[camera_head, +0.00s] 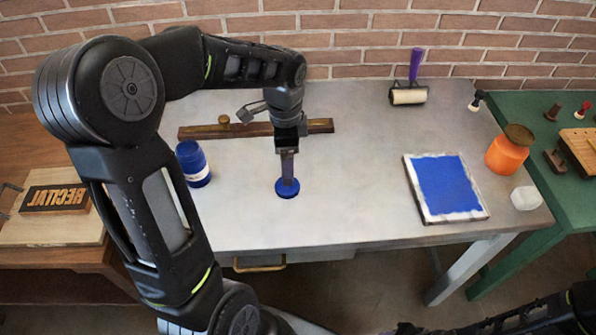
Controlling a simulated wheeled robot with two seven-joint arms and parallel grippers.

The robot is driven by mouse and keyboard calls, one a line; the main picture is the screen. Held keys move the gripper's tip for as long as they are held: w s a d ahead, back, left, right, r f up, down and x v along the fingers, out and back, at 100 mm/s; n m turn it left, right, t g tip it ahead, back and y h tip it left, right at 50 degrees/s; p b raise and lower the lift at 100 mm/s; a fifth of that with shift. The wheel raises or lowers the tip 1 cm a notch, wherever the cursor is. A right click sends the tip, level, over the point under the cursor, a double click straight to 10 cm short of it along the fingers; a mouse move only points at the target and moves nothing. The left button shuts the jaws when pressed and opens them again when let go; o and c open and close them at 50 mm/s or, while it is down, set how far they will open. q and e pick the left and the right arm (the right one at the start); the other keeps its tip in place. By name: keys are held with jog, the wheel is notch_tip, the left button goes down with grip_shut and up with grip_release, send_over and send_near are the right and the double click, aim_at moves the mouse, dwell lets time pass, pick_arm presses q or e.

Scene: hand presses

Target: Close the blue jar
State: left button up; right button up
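The blue jar (194,167) stands upright on the grey table, left of my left gripper. It has a pale label band, and its top looks dark blue. A round blue lid (287,191) is to its right, directly below my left gripper (288,183). The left gripper points straight down with its fingertips at the lid. The fingers are seen edge-on, so I cannot tell whether they grip it, or whether the lid touches the table. My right arm shows at the bottom right; its gripper (408,328) is dark, partly cut off and away from the table.
A wooden bar with a knob (226,128) lies behind the jar. A blue inked slab (445,187), a roller (409,94), an orange jar (507,152) and a white block (526,198) are on the right. The table's middle right is clear.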

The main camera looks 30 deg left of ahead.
pick_arm(q)
jog(key=shift+s+r, duration=0.1)
jog(key=shift+s, duration=0.2)
jog(key=shift+w+f, duration=0.1)
jog(key=shift+f, duration=1.3)
jog(key=shift+d+f+p, duration=0.1)
jog(key=shift+f+p, duration=0.65)
jog(key=shift+f, duration=1.85)
jog(key=c, duration=1.4)
jog(key=shift+r, duration=0.15)
